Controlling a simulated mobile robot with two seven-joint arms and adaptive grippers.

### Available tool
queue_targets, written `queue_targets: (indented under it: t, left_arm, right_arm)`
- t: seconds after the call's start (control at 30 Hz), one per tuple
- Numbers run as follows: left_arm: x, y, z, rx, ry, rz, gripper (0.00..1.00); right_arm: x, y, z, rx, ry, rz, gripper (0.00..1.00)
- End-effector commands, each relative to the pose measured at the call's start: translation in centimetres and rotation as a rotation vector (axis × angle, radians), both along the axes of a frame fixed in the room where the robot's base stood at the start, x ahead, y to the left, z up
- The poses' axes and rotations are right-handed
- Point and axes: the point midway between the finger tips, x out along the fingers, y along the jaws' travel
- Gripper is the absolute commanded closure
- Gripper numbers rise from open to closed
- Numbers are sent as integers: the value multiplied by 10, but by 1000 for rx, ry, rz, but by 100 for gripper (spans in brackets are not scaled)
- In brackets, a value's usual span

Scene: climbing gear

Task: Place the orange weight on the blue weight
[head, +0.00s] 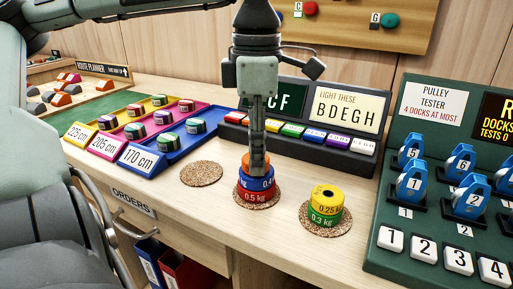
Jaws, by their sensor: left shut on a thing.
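My left gripper (259,168) points straight down at the stack in the middle of the table. It is shut on the orange weight (246,161), which is partly hidden behind the fingers. The orange weight is directly above the blue weight (246,182), with no clear gap between them. The blue weight, marked 0.4, sits on a red 0.5 kg weight (258,196) on a cork coaster (239,200). My right gripper is not in view.
A yellow weight (327,206) on a green weight (325,218) stands on a cork coaster to the right. An empty coaster (201,174) lies to the left. Behind is a button console (231,133); trays (135,155) are at left, the pulley tester (437,155) at right.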

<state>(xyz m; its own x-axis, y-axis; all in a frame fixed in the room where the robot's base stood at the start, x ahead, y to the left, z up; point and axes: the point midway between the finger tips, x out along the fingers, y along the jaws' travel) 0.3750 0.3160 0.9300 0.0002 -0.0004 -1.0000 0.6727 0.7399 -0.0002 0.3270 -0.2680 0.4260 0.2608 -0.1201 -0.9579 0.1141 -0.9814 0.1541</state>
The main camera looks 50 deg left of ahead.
Motion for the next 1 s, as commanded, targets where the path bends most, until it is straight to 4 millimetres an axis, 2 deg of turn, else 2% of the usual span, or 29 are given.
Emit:
queue_targets:
  t: [0.07,0.1,0.23,0.63,0.77,1.0]
  left_arm:
    - [0,0,-1,0,-1,0,97]
    - [0,0,-1,0,0,0,57]
    - [0,0,-1,0,0,0,41]
    - [0,0,5,1,-1,0,41]
    - [1,1,26,3,-6,1,41]
    - [1,0,80,3,-4,1,41]
  right_arm:
    - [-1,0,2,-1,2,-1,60]
    - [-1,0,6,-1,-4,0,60]
    - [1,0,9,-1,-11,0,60]
    - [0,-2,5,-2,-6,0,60]
    - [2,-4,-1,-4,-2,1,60]
    - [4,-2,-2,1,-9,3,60]
